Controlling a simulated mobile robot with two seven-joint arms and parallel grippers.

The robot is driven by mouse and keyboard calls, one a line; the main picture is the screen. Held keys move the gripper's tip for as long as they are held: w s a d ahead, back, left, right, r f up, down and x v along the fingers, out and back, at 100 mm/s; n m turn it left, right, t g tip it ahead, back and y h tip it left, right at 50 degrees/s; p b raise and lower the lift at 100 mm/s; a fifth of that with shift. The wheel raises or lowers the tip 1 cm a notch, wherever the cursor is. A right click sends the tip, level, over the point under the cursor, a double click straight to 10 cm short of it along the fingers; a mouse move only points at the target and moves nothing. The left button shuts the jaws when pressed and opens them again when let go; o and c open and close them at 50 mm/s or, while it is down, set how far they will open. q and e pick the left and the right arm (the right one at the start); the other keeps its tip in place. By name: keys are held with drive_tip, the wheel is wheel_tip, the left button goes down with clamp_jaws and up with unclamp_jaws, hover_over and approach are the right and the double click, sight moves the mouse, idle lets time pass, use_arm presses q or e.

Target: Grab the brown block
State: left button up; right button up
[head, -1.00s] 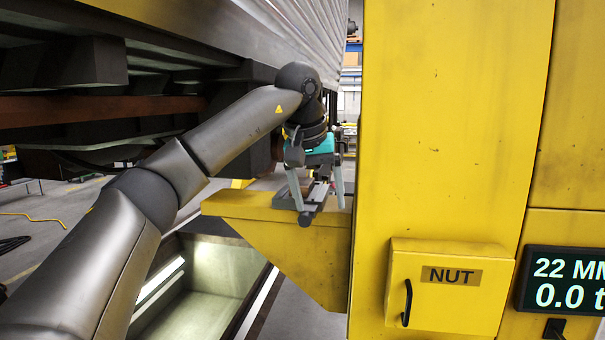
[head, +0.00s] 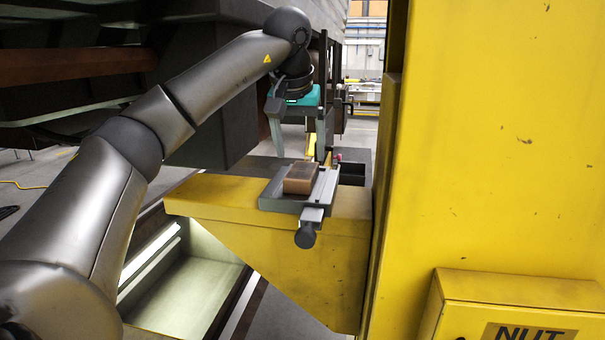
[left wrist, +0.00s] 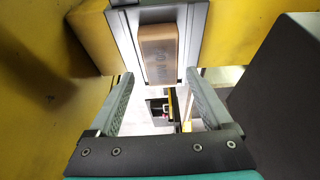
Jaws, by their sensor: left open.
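The brown block (head: 301,179) lies on a grey slide fixture (head: 270,198) on top of the yellow bracket (head: 215,193). In the left wrist view the block (left wrist: 158,50) sits in the fixture channel, beyond the fingertips and between their lines. My left gripper (head: 300,155) is open and empty, with its fingers pointing down above and just behind the block. In the left wrist view the gripper (left wrist: 160,90) shows two spread grey fingers, apart from the block. My right gripper is not seen.
The yellow column (head: 500,160) stands close on the right, with a NUT box (head: 520,305) at its lower part. The dark railcar underside (head: 80,70) hangs at upper left. A lit pit (head: 180,290) lies below the bracket.

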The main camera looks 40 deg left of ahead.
sight(301, 173)
use_arm(q)
drive_tip(key=x, duration=0.3)
drive_tip(key=p+x, duration=0.1)
drive_tip(key=x, duration=0.1)
drive_tip(key=shift+s+f, duration=0.25)
drive_tip(key=shift+f, duration=0.1)
drive_tip(key=shift+r, duration=0.1)
drive_tip(key=c, duration=1.2)
